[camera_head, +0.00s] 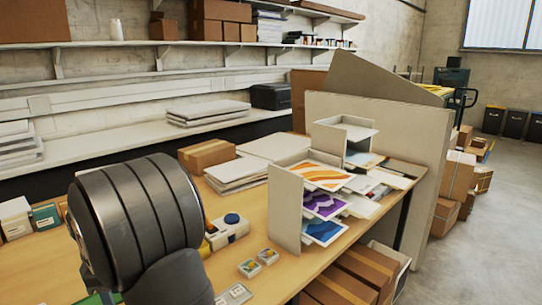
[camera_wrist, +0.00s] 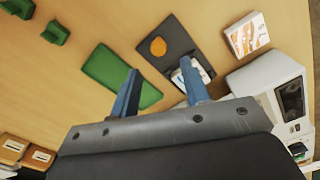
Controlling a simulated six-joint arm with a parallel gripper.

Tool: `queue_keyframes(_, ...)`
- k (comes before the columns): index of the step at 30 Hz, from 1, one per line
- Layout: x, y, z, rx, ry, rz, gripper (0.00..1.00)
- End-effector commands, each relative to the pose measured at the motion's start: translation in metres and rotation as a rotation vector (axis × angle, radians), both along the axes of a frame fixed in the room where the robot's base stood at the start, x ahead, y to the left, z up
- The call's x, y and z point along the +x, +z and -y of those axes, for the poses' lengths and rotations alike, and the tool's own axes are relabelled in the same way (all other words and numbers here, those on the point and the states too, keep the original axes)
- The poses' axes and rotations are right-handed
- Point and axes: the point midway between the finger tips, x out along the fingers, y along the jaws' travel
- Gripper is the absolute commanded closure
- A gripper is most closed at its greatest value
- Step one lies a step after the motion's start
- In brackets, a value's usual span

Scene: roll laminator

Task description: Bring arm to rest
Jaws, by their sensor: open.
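My gripper (camera_wrist: 159,66) shows in the wrist view as two blue fingers spread well apart, with nothing between them. It is over the wooden table, above a green flat piece (camera_wrist: 108,66) and a dark pad (camera_wrist: 178,38) bearing an orange round thing (camera_wrist: 158,46). A small white thing on the pad is partly hidden by the right finger. How high the fingers are above these is hard to tell. In the head view my dark arm fills the lower left, and the gripper is out of sight.
A white machine with a dark screen (camera_wrist: 290,98) stands at right in the wrist view, beside a patterned stack (camera_wrist: 248,35). Green blocks (camera_wrist: 55,32) are at upper left. In the head view, colourful prints (camera_head: 323,204) and a grey-white panel (camera_head: 287,210) stand on the table (camera_head: 290,268).

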Motion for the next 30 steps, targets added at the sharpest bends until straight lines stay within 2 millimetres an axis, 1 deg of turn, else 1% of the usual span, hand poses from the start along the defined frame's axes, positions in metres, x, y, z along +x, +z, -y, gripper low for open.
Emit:
queue_keyframes(1, -0.001, -0.011, 0.001, -0.003, 0.0, -0.002, 0.57)
queue_keyframes(3, -0.001, -0.024, 0.001, -0.003, 0.0, -0.003, 0.57)
queue_keyframes(6, 0.0, -0.039, 0.0, -0.002, 0.0, -0.002, 0.57)
queue_keyframes(9, 0.0, -0.051, 0.0, -0.002, 0.0, -0.002, 0.57)
queue_keyframes(12, 0.0, -0.058, 0.0, -0.001, 0.0, -0.001, 0.57)
queue_keyframes(17, -0.003, -0.058, -0.003, 0.0, 0.0, 0.0, 0.57)
queue_keyframes(26, -0.003, -0.057, -0.003, 0.0, -0.001, 0.0, 0.57)
queue_keyframes(29, 0.001, -0.055, 0.001, 0.001, -0.001, 0.001, 0.57)
queue_keyframes(30, 0.0, -0.051, 0.0, 0.002, 0.0, 0.003, 0.57)
